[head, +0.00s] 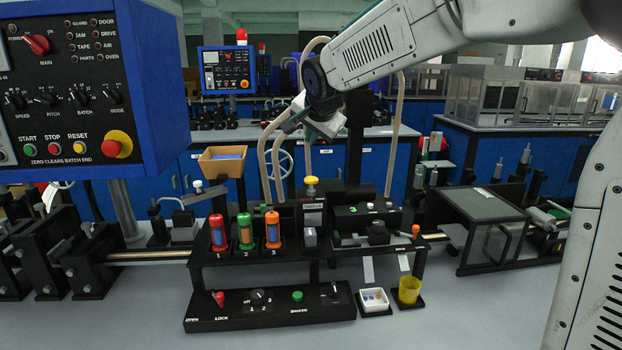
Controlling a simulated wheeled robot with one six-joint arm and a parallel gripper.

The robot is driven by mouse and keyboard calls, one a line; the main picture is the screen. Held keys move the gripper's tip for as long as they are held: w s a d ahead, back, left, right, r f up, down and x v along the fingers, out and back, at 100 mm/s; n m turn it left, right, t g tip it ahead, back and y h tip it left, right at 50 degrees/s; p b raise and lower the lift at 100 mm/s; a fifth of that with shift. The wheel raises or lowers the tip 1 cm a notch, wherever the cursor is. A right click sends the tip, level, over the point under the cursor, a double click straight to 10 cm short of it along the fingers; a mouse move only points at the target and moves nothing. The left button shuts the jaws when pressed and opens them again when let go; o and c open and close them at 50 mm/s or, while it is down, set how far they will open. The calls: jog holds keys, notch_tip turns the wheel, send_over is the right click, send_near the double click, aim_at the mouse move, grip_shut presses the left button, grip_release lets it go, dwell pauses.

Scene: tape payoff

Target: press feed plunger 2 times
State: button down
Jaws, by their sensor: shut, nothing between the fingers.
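A yellow knob (311,181) stands upright on top of a small dark block (313,208) with a white label, at the middle of the black machine. It looks like the feed plunger, but the label is too small to read surely. My gripper (288,124) is up and behind this, shut and empty, near the beige hoses. The fingertips are small and partly lost against the dark background.
Red, green and orange capped cylinders (245,231) stand left of the knob. Beige hoses (265,165) arch close to my gripper. A switch panel (270,307), white tray (374,301) and yellow cup (409,290) stand in front. A blue control panel (80,90) fills the upper left.

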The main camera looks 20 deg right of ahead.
aim_at(311, 178)
jog(key=shift+f, duration=3.55)
jog(key=shift+f, duration=0.4)
jog(key=shift+f, duration=1.3)
jog(key=shift+r, duration=0.1)
dwell(0.3)
jog(key=shift+r, duration=1.6)
jog(key=shift+r, duration=2.55)
